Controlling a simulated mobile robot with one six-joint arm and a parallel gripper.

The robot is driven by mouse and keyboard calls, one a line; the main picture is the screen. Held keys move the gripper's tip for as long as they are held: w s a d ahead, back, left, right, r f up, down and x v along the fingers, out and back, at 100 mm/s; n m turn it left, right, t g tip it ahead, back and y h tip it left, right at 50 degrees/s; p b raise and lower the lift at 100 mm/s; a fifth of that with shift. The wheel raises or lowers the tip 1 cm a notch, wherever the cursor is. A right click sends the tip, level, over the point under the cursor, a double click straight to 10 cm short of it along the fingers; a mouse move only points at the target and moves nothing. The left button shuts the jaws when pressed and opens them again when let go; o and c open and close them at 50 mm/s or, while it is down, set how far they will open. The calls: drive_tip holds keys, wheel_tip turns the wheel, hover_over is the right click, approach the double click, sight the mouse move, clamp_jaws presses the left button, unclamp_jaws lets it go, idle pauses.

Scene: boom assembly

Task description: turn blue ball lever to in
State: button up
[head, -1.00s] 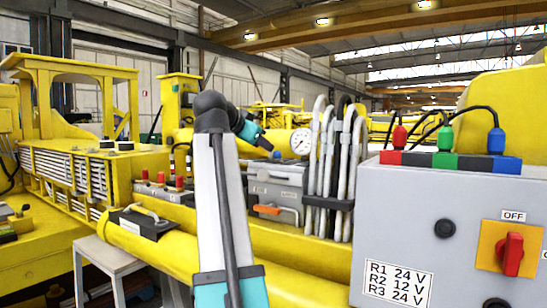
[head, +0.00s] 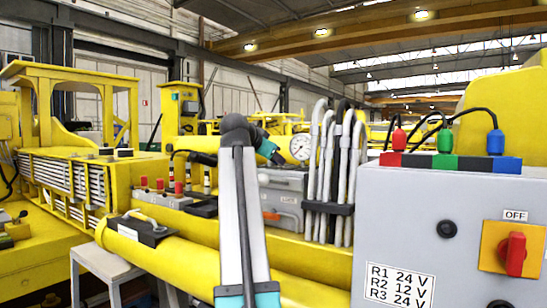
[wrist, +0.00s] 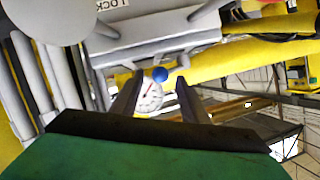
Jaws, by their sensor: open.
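In the wrist view a small blue ball (wrist: 160,74) shows between the fingertips of my gripper (wrist: 157,88), just below a grey fitting (wrist: 150,45) in the picture. My gripper is open, one dark finger on each side of the ball. Nothing is clearly held, and I cannot tell how far the ball lies beyond the tips. The lever's rod cannot be made out. In the head view my arm reaches towards the grey unit and hoses. My fingers and the blue ball cannot be made out there.
A grey control box (head: 410,220) with a red switch (head: 515,254) stands at the right. A white stool (head: 105,265) stands at the lower left.

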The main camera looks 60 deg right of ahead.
drive_tip(key=shift+x, duration=1.1)
clamp_jaws()
